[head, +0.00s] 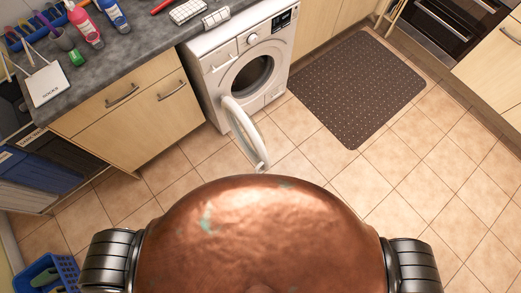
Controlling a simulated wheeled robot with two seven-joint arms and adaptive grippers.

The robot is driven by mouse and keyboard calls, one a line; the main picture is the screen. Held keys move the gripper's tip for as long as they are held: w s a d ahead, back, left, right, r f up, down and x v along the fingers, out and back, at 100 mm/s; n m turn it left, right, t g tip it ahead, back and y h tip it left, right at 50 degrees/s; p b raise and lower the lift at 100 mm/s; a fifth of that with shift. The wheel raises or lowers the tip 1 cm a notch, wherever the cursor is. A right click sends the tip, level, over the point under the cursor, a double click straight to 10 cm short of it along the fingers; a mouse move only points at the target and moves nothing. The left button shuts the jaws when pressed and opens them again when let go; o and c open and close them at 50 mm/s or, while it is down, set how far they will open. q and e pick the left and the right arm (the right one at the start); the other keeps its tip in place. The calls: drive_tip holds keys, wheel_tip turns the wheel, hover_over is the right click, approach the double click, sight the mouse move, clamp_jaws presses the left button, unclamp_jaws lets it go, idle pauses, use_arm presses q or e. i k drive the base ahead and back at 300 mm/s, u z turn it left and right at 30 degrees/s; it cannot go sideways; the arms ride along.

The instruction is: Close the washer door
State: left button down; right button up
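The white washer (213,88) stands under the counter at the top middle of the head view. Its round door (237,122) is swung wide open toward me, hinged at the left of the opening. The dark drum opening (252,75) is uncovered. Neither of my grippers is in view. Only dark parts of my arms show at the bottom left and bottom right, well away from the door.
A dark dotted mat (357,88) lies on the tiled floor right of the washer. A blue crate (48,274) is at the lower left. The grey counter (120,55) holds bottles and other items. Tiled floor (195,160) in front of the washer is clear.

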sight(230, 109)
drive_tip(key=k, duration=0.9)
drive_tip(key=u, duration=0.7)
